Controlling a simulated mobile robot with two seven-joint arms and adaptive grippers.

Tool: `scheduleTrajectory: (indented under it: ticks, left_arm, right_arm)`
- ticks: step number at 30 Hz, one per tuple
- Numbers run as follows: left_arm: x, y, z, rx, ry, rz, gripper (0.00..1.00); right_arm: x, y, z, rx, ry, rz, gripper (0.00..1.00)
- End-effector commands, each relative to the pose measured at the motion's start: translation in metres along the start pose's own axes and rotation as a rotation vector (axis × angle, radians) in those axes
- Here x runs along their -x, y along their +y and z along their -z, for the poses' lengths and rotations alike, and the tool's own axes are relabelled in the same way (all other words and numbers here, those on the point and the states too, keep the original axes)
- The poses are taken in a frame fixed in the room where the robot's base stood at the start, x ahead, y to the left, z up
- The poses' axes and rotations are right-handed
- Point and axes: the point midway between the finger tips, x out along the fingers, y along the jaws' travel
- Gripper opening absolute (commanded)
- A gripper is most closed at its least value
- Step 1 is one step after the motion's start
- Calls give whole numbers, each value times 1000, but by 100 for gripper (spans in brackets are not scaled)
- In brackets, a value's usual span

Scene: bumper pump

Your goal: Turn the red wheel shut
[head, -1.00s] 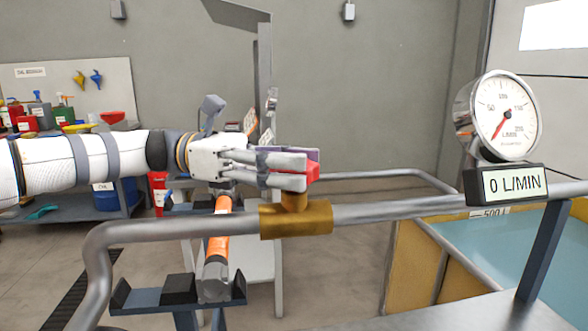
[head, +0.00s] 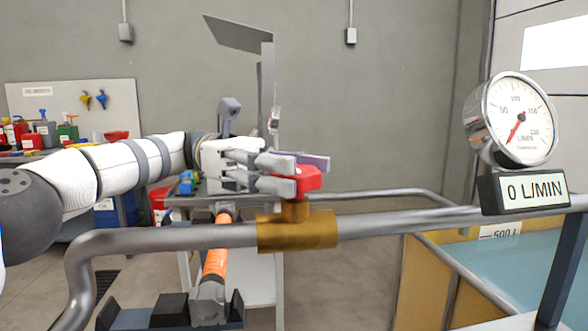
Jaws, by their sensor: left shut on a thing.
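The red wheel (head: 313,180) sits on top of a brass valve body (head: 297,230) on the grey pipe. My left gripper (head: 300,174) comes in from the left and is shut on the wheel, its fingers covering part of it. The wheel's right side shows past the fingertips. A round gauge (head: 510,118) on the right has its red needle near the low end, and the display (head: 523,191) below it reads 0 L/MIN. My right gripper is not in view.
The grey pipe (head: 400,224) runs across the front, with another rail behind it. A tank of water (head: 520,265) is at the right. A shelf with containers (head: 40,130) is at the back left.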

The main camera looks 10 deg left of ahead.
Motion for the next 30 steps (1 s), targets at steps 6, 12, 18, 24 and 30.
scheduleTrajectory:
  ticks: [6,12,18,24,30]
  left_arm:
    - [-2,0,5,10,7,9,64]
    - [-1,0,3,6,4,5,73]
    - [-1,0,2,4,2,2,73]
    - [0,-1,-1,1,1,-19,73]
    - [0,-5,-9,-6,1,-170,73]
  right_arm:
    - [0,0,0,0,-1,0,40]
    - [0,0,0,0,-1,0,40]
    - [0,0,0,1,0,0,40]
    - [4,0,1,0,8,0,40]
    - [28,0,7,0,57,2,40]
